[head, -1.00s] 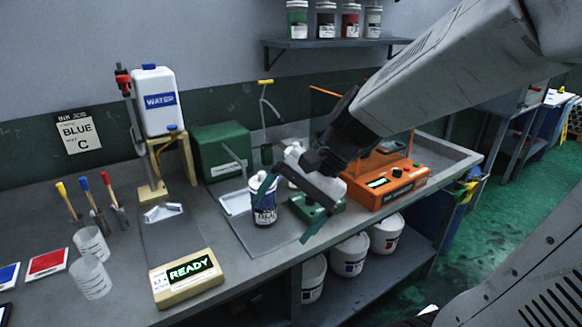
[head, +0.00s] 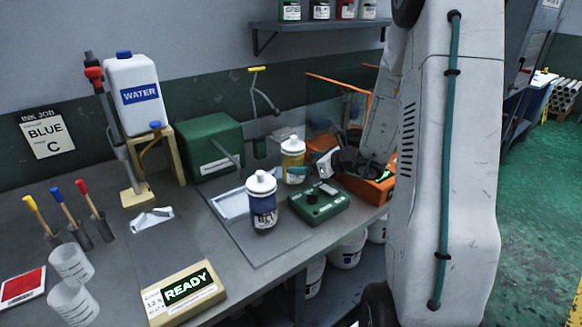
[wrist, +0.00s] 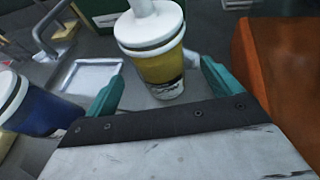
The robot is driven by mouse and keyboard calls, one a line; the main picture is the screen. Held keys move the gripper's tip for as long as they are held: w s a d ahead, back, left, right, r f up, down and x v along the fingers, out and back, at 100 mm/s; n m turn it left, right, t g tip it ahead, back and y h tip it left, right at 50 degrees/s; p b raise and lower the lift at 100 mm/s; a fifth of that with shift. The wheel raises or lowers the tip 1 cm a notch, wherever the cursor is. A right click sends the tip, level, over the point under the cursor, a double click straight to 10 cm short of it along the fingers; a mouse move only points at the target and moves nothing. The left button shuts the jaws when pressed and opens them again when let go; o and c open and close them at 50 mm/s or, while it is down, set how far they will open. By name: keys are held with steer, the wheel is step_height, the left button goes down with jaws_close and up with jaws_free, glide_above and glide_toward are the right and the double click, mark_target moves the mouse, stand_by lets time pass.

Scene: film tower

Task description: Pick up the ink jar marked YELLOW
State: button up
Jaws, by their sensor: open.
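The yellow ink jar (head: 292,161) has a white pump-style lid and stands upright on the bench, behind the green device. In the wrist view the yellow jar (wrist: 162,62) stands ahead, between and just beyond the two teal fingertips. My gripper (wrist: 160,84) is open and holds nothing. In the head view my gripper (head: 312,168) is at the right side of the yellow jar, partly hidden by its own wrist. The blue ink jar (head: 262,205) stands nearer the bench front; it also shows at the left of the wrist view (wrist: 38,108).
The green device (head: 320,202) with a knob sits in front of the yellow jar. A shallow white tray (head: 230,205) lies left of the jars. A green box (head: 212,148) stands behind.

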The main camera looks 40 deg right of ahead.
steer(key=x, duration=0.5)
steer(key=shift+a, duration=0.1)
steer(key=c, duration=1.4)
steer(key=shift+o, duration=0.2)
steer(key=shift+r, duration=0.1)
